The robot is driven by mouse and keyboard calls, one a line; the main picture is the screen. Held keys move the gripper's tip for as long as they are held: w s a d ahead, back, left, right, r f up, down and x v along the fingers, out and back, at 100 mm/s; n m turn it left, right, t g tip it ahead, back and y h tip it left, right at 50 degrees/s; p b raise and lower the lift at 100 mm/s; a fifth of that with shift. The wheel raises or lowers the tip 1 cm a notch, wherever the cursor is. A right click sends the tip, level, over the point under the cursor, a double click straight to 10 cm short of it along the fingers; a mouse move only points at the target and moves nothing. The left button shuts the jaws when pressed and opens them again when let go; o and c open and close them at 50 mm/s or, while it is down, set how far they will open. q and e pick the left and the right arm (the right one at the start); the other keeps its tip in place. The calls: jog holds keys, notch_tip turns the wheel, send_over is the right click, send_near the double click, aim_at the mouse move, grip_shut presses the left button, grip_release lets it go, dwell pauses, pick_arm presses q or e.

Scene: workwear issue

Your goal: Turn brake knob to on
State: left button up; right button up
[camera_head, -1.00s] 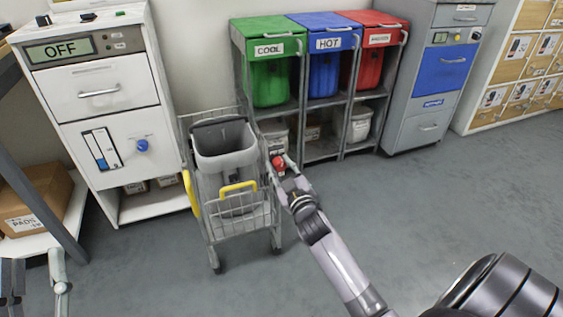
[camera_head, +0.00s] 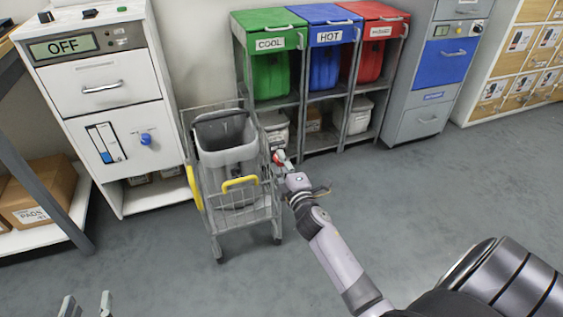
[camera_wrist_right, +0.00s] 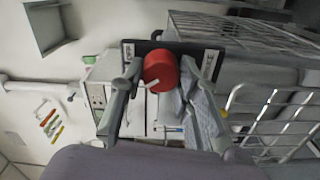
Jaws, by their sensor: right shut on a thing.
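The red brake knob (camera_head: 277,157) is on the right side of the wire cart (camera_head: 246,212). In the right wrist view the round red knob (camera_wrist_right: 162,68) sits between the two fingers of my right gripper (camera_wrist_right: 161,76), which is shut on it. A small white pointer on the knob points to the lower left. In the head view my right gripper (camera_head: 283,164) partly covers the knob. My left gripper (camera_head: 87,304) is at the bottom left, fingers apart and empty.
The cart carries a grey bin (camera_head: 226,157) and has yellow handles. A white cabinet (camera_head: 105,125) with an OFF display stands left. Green (camera_head: 269,20), blue (camera_head: 326,17) and red (camera_head: 372,12) lidded bins stand behind. The floor right of the cart is clear.

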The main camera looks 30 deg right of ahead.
pick_arm(q)
jog(key=shift+s+f, duration=0.1)
jog(key=shift+f, duration=0.1)
pick_arm(e)
jog(key=shift+n, duration=0.9)
pick_arm(q)
jog(key=shift+a, duration=0.1)
pick_arm(e)
jog(key=o, duration=1.2)
jog(key=shift+c, duration=0.2)
pick_arm(q)
jog(key=shift+f, duration=0.1)
pick_arm(e)
jog(key=v, duration=1.2)
jog(key=shift+f, duration=0.1)
